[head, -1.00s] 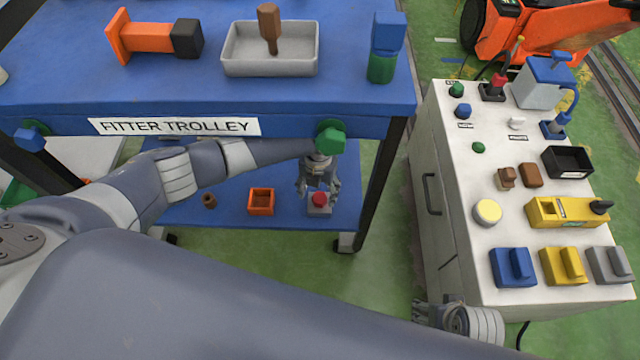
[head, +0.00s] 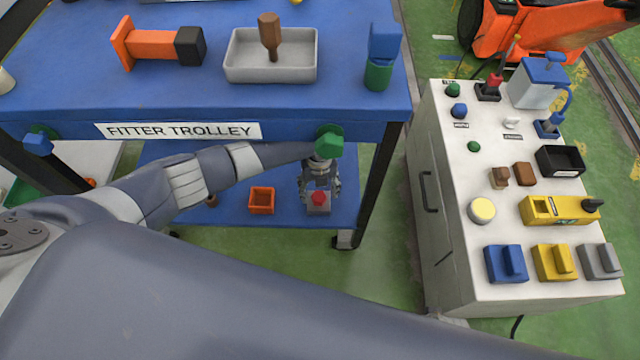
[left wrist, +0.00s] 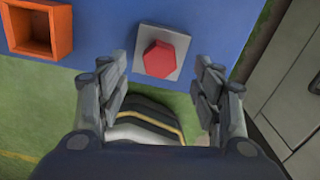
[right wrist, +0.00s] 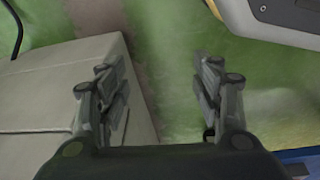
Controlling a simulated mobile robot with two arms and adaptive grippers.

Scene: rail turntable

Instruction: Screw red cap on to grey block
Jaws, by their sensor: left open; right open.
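The red cap (head: 318,198) is on the grey block (head: 318,210), which stands on the lower blue shelf of the trolley. In the left wrist view the hexagonal red cap (left wrist: 159,59) sits over the middle of the square grey block (left wrist: 181,47). My left gripper (head: 320,190) is open above the block; in its wrist view its fingers (left wrist: 163,85) are spread either side and below the cap, apart from it. Whether the cap is threaded on cannot be told. My right gripper (right wrist: 160,75) is open and empty, over the green floor beside a pale cabinet.
An orange open box (head: 261,200) stands left of the block on the shelf. The trolley's top (head: 200,100) overhangs the left arm, with a green hexagonal knob (head: 329,145) close to it. A white cabinet (head: 440,220) with several controls stands right.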

